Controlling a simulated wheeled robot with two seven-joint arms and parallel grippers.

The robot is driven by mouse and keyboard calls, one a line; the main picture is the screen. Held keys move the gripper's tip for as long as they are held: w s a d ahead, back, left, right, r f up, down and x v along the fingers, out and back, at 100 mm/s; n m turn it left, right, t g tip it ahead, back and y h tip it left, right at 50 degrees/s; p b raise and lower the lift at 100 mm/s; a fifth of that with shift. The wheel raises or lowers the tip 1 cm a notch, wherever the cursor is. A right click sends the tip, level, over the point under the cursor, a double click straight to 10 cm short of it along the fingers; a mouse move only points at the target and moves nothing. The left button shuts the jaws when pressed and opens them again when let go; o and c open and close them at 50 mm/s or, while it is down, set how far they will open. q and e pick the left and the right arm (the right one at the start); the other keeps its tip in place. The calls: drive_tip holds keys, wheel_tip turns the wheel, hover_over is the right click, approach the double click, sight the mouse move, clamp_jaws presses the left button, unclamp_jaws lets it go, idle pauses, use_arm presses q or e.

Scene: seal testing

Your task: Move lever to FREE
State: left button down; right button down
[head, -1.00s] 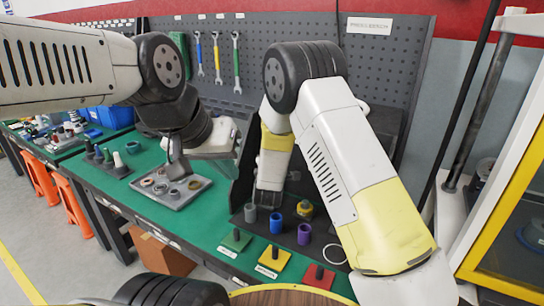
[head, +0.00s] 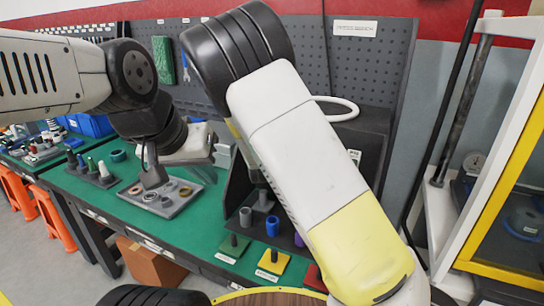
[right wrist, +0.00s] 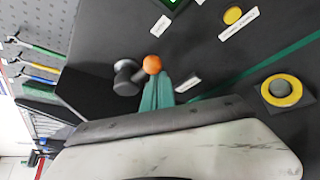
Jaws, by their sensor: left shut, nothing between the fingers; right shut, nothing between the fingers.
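The lever shows in the right wrist view as an orange ball knob (right wrist: 152,64) beside a dark grey round hub (right wrist: 126,76) on a black panel (right wrist: 225,65). My right gripper (right wrist: 160,80) has its teal fingers shut and empty, with the tips right at the knob. I cannot tell whether they touch it. The small white labels by the lever are too blurred to read. In the head view the lever and right gripper are hidden behind my right arm. My left gripper (head: 222,156) is shut and empty above the bench, left of the panel.
A grey tray (head: 190,205) with rings stands on the green bench (head: 95,196). Green (head: 233,247), yellow (head: 273,262) and red plates stand at the bench front. A yellow-ringed button (right wrist: 281,90) sits on the panel. A yellow-framed cabinet (head: 500,160) bounds the right.

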drive_tip(key=shift+d+r, duration=0.1)
drive_tip(key=shift+r, duration=0.4)
idle(0.4)
drive_tip(key=shift+d, duration=0.1)
